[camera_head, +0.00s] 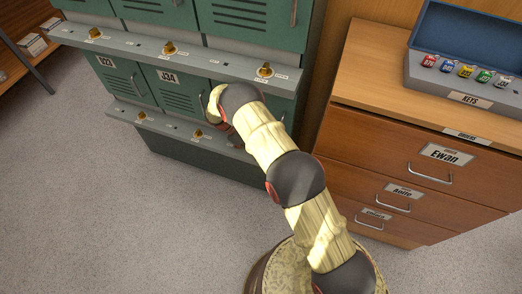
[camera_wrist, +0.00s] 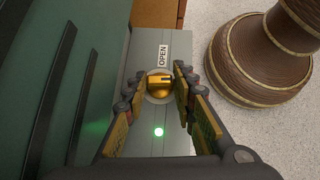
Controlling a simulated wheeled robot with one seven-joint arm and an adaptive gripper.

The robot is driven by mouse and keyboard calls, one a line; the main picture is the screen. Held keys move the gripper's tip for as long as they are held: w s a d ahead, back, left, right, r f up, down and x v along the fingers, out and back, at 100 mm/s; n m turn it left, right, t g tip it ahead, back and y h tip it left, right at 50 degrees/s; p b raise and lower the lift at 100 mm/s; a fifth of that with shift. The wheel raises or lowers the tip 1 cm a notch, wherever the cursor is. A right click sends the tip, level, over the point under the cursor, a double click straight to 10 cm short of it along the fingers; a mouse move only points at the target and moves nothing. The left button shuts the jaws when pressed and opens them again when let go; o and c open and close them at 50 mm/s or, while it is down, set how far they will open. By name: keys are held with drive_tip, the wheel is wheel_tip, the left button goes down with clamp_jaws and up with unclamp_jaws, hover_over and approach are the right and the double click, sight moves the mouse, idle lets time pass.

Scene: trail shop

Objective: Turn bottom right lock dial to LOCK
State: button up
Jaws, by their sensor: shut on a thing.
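The bottom right lock dial (camera_wrist: 158,87) is a gold knob on a grey strip in the wrist view. Its dark pointer mark faces right in that view. An "OPEN" label (camera_wrist: 163,55) is beyond it and a green light (camera_wrist: 158,131) glows on the near side. My gripper (camera_wrist: 157,77) has its fingers on both sides of the knob, shut on it. In the head view my arm hides this dial and most of my gripper, against the lower right of the green lockers (camera_head: 170,85). The LOCK label is not visible.
Other gold dials show on the upper strip (camera_head: 130,45), with two more on the lower strip (camera_head: 160,127). A wooden drawer cabinet (camera_head: 400,140) stands close to the right of the lockers, with a key box (camera_head: 470,85) on top. Grey floor (camera_head: 130,220) is clear in front.

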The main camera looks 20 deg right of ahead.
drive_tip(key=shift+w+d, duration=0.1)
drive_tip(key=shift+w, duration=0.05)
drive_tip(key=o, duration=1.1)
drive_tip(key=shift+o, duration=0.2)
